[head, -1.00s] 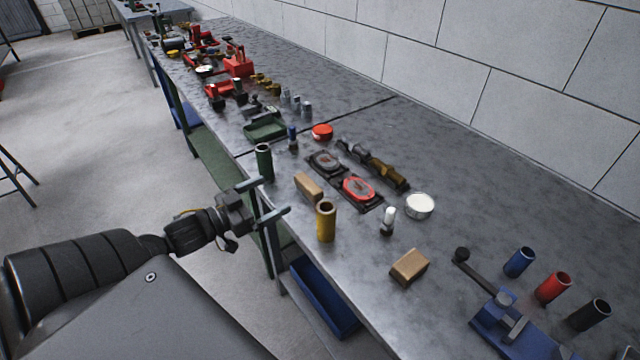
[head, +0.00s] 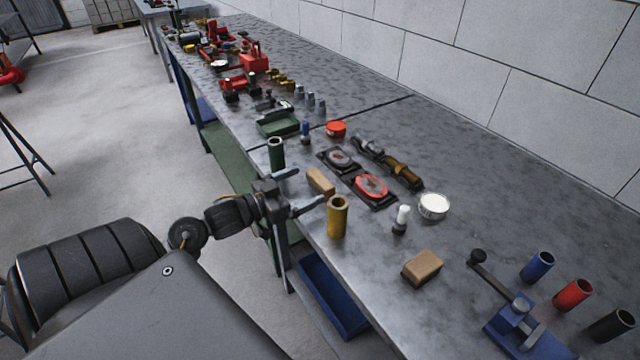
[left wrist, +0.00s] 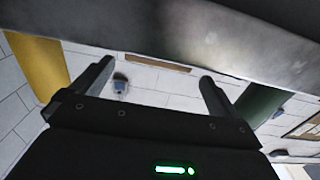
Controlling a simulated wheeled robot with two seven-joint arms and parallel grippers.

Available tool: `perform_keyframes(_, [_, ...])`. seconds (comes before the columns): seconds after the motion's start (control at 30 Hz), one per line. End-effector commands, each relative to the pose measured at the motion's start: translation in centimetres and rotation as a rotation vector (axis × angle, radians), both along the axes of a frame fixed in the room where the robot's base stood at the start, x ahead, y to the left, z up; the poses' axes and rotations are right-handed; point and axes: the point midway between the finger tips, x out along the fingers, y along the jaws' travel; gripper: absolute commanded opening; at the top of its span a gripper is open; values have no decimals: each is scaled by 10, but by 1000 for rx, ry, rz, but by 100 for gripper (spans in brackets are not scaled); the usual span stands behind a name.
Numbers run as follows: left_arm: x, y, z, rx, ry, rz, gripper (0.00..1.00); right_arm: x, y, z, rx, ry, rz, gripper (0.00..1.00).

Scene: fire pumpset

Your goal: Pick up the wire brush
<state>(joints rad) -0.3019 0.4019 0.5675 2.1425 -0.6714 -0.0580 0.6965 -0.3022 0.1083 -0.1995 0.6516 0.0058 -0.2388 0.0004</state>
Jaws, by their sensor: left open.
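A tan wooden block (head: 320,181), which may be the wire brush, lies near the bench's front edge between a green cylinder (head: 276,154) and a yellow cylinder (head: 337,217). I see no bristles on it. A similar tan block (head: 422,268) lies further right, so I cannot tell for sure which is the brush. My left gripper (head: 309,187) is open and empty at the front edge, its fingers pointing toward the first block. In the left wrist view a brown strip (left wrist: 158,62), likely that block, shows between the open fingertips. My right gripper is not in view.
The yellow cylinder (left wrist: 38,62) and green cylinder (left wrist: 255,105) stand on either side of the left fingers in the wrist view. Behind the block lie black trays with round parts (head: 371,187) and a brass-coloured fitting (head: 403,172). A blue bin (head: 333,295) sits below the bench edge.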

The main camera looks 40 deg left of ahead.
Motion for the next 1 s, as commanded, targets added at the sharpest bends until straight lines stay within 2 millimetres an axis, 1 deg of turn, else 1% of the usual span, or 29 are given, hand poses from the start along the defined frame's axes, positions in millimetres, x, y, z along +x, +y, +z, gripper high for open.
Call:
perform_keyframes(0.2, [31,-11,3,-2,-3,-1,100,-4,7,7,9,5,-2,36])
perform_keyframes(0.3, [41,-14,2,-2,-3,-1,100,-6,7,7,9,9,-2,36])
perform_keyframes(0.4, [46,-15,1,0,0,0,100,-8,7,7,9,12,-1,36])
perform_keyframes(0.6, [46,-16,0,1,0,0,100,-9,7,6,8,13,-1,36])
perform_keyframes(0.63, [46,-16,0,1,0,0,99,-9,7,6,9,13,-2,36])
perform_keyframes(0.93, [46,-16,1,1,0,0,60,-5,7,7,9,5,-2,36])
perform_keyframes(1.0, [46,-15,1,1,-1,0,60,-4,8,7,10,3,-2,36])
